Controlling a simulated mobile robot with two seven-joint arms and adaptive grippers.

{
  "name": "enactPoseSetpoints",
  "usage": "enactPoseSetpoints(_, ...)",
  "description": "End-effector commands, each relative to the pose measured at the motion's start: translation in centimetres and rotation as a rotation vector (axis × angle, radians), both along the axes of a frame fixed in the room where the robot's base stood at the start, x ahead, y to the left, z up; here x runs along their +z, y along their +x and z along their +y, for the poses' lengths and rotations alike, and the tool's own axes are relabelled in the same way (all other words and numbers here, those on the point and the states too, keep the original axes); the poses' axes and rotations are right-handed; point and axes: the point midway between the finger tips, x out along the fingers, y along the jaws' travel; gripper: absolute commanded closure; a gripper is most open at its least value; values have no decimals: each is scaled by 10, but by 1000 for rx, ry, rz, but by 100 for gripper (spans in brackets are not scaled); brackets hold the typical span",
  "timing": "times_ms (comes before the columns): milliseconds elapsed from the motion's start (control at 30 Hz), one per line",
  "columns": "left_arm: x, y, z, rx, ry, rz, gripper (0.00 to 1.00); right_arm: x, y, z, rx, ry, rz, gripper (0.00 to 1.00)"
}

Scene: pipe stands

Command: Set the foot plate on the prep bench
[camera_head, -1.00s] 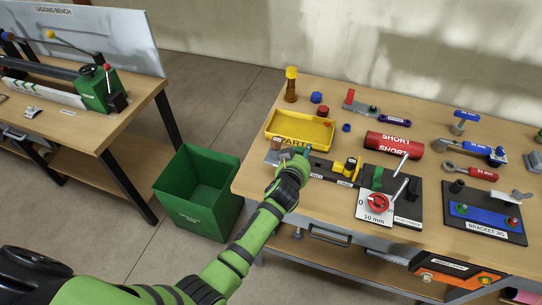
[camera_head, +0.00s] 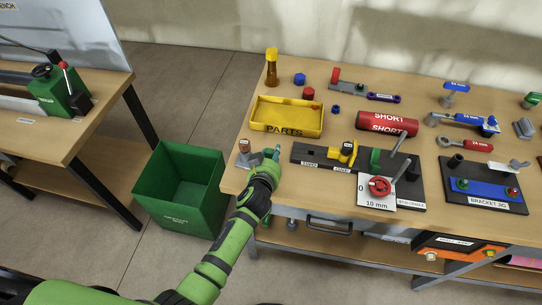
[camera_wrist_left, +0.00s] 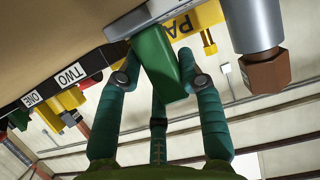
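The foot plate, seemingly the grey plate (camera_head: 236,160) with a brown-topped post, is at the near left corner of the prep bench (camera_head: 345,235) in the head view. In the left wrist view the grey plate (camera_wrist_left: 155,14) carries a green block (camera_wrist_left: 160,62), a grey cylinder and a brown hex piece. My left gripper (camera_head: 272,158) has its teal fingers on both sides of the green block and appears closed on it; its fingers (camera_wrist_left: 160,80) fill the wrist view. Whether the plate touches the bench top cannot be told. My right gripper is out of view.
A yellow PARTS tray (camera_head: 287,115) lies behind the plate. A black fixture (camera_head: 318,155) labelled ONE and TWO is to its right, then a 10 mm gauge card (camera_head: 376,192) and a bracket jig (camera_head: 484,187). A green bin (camera_head: 182,190) stands on the floor left.

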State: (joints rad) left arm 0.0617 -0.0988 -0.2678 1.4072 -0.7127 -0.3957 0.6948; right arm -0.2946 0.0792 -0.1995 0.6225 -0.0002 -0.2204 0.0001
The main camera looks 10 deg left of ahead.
Motion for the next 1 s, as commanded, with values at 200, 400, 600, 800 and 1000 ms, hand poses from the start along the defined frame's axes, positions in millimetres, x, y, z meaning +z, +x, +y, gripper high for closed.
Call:
enactPoseSetpoints(200, 0, 0, 0, 0, 0, 2, 40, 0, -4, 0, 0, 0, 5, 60)
enactPoseSetpoints(400, 0, -1, 0, 0, 0, 1, 40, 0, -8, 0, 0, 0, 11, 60)
enactPoseSetpoints(600, 7, -19, 1, 1, 0, 1, 40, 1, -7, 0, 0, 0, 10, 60)
enactPoseSetpoints(800, 21, -55, 2, 1, -2, 1, 40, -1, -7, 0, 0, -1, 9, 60)
enactPoseSetpoints(1000, 35, -88, 3, 0, -1, 1, 40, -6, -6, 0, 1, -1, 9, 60)
